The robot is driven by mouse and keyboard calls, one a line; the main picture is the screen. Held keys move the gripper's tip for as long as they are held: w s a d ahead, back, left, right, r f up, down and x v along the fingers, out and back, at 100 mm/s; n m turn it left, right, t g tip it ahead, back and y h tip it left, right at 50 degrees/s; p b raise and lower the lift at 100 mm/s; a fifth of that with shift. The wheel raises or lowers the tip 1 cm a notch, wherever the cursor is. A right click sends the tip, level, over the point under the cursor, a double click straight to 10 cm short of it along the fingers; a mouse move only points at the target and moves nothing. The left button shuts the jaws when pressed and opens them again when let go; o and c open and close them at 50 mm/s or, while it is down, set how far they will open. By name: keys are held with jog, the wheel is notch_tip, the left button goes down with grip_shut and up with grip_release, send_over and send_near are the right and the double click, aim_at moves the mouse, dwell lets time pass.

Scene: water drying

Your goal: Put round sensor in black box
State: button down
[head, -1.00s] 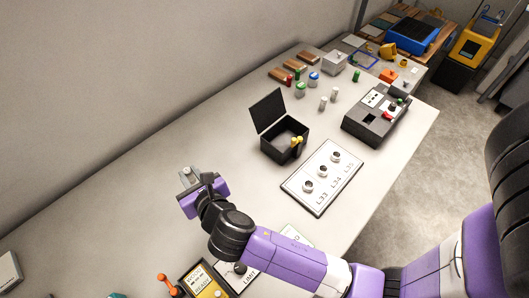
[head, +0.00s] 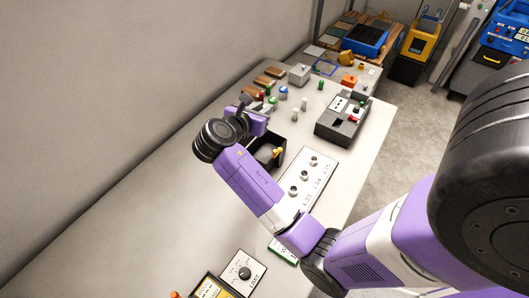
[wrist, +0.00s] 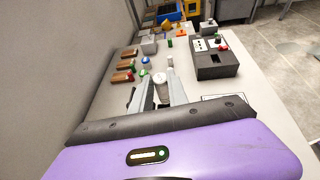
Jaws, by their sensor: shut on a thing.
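The black box (head: 268,164) stands on the table in the head view, partly covered by my arm. A yellow-topped item (head: 279,152) shows at its right inner side. Its lid is mostly hidden behind my wrist. My gripper (wrist: 161,84) shows in the wrist view with its two grey fingers shut on a small pale round piece, which I take to be the round sensor (wrist: 159,76). In the head view my gripper is above the area at or just behind the box, and the held piece cannot be made out there.
A white panel (head: 321,178) with round sockets lies right of the box. A dark control unit (head: 342,122) stands beyond it. Small coloured parts and a grey box (head: 299,74) are at the back.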

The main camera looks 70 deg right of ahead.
notch_tip(320, 180, down, 19)
jog(key=shift+r+b, duration=0.1)
jog(key=shift+b, duration=0.35)
jog(key=c, duration=1.7)
grip_release()
jog(key=shift+f, duration=0.2)
jog(key=shift+o, duration=0.7)
jog(key=shift+r, duration=0.2)
jog(key=v, duration=1.2)
jog(key=shift+b, duration=0.45)
